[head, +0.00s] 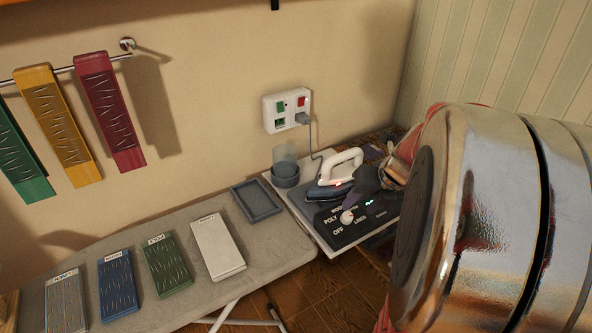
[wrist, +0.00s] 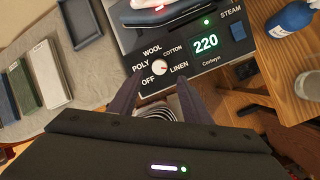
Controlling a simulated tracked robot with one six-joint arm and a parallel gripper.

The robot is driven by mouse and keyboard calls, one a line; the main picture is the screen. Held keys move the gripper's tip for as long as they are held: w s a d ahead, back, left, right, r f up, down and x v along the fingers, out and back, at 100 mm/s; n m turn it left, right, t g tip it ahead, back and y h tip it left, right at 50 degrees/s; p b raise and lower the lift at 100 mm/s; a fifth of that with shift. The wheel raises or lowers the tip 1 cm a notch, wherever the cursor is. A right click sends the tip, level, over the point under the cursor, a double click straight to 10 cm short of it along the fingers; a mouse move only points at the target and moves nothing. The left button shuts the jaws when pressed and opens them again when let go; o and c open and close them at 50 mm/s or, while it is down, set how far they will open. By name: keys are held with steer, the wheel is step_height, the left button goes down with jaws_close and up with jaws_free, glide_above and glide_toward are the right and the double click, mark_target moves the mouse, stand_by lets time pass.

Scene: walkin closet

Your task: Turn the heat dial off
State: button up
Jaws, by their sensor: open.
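The heat dial (wrist: 159,68) is a round white knob on the iron station's black panel (wrist: 211,61); it also shows in the head view (head: 347,217). OFF, POLY, WOOL, COTTON and LINEN are printed around it. A small red mark on the knob is on its right side, toward LINEN. The green display (wrist: 206,43) reads 220. My gripper (wrist: 160,79) is open and empty, with its dark fingers on either side just short of the dial in the wrist view. I cannot tell its height above the panel. In the head view my arm hides part of the station's right side.
The iron (head: 341,170) rests behind the panel with a red light lit. A grey tray (head: 256,201) and labelled fabric pieces lie on the ironing board (head: 182,287). A wall socket (head: 287,109) has a plug in it. A blue bottle (wrist: 289,19) stands at right.

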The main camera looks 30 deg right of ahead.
mark_target(349, 216)
steer(key=x, duration=0.7)
steer(key=shift+f, duration=0.15)
steer(key=shift+c, duration=0.5)
steer(key=c, duration=0.9)
